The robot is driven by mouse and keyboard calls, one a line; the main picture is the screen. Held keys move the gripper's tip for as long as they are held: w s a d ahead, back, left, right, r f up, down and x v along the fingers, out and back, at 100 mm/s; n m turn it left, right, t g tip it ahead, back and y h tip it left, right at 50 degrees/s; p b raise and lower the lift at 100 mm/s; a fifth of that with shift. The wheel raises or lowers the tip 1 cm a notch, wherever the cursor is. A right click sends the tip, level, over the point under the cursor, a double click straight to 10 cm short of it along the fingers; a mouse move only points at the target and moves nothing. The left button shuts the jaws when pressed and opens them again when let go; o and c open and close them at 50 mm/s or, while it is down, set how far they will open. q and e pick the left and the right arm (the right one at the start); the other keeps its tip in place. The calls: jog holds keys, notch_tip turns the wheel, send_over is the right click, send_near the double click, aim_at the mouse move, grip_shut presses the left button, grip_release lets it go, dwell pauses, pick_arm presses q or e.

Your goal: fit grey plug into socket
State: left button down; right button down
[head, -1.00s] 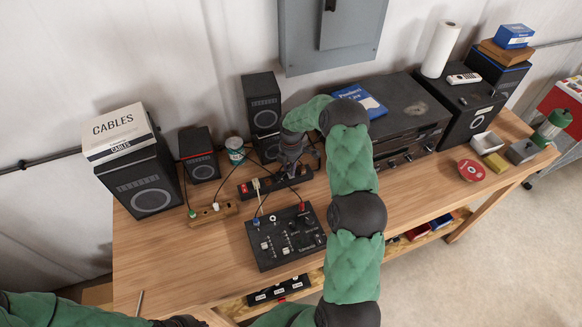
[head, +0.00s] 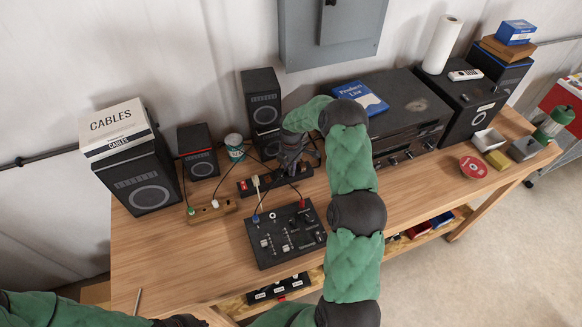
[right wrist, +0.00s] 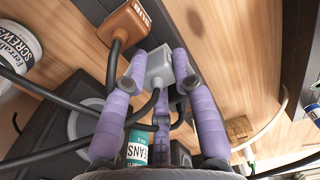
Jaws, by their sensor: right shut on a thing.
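In the right wrist view my right gripper (right wrist: 162,75) is shut on the grey plug (right wrist: 160,66), a small block with a black cable running down from it. In the head view this gripper (head: 290,165) is over the black power strip (head: 303,174) at the back of the bench. Its fingers and the arm hide the grey plug and part of the strip there. The strip has a red switch and a cream plug (head: 256,183) at its left end. I cannot tell whether the grey plug touches a socket.
A brown plug (right wrist: 124,24) with a cable is close to the grey plug. A black mixer (head: 285,236) stands in front of the strip. Speakers (head: 262,98) and a teal-labelled can (head: 235,149) stand behind. The left front of the bench (head: 180,262) is clear.

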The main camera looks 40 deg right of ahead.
jog(key=shift+f, duration=0.15)
jog(key=c, duration=0.9)
grip_release()
notch_tip(320, 180, up, 12)
dwell(0.5)
